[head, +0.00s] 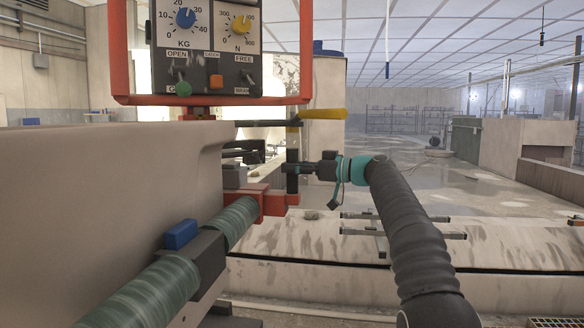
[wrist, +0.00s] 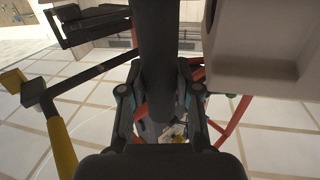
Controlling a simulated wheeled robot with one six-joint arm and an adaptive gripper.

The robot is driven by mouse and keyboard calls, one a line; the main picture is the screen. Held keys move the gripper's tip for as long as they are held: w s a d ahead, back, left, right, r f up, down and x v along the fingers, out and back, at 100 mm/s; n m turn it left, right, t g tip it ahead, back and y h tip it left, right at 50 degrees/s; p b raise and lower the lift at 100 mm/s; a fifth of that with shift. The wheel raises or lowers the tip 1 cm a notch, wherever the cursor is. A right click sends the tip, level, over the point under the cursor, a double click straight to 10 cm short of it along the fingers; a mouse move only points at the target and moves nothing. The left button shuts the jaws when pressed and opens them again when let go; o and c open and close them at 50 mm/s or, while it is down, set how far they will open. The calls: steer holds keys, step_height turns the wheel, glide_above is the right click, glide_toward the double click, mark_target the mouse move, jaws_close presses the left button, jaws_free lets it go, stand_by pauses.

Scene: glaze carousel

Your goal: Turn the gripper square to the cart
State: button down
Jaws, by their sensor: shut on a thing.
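My gripper (head: 296,169) is shut on a dark upright post (head: 293,184) beside the cart's red frame (head: 306,50). In the wrist view the same post (wrist: 158,50) runs between the two fingers of my gripper (wrist: 159,96). In the head view my gripper reaches the post from the right, roughly level. The wrist view looks along the post, with red frame bars showing behind the fingers. The exact finger contact is partly hidden by the post. I cannot tell exactly how square my gripper is to the cart.
A yellow-gripped lever (head: 322,114) sticks out just above my gripper; it also shows in the wrist view (wrist: 62,150). A large beige body (head: 90,200) fills the left. A control panel (head: 206,45) hangs in the red frame.

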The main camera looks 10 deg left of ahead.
steer(key=shift+a+r, duration=0.3)
steer(key=shift+r, duration=0.1)
steer(key=c, duration=1.1)
jaws_free()
steer(key=o, duration=0.3)
steer(key=shift+s+a+f, duration=0.1)
steer(key=shift+a, duration=0.2)
steer(key=shift+d, duration=0.8)
steer(key=s+d, duration=0.1)
steer(key=d, duration=1)
steer(key=shift+s, duration=0.4)
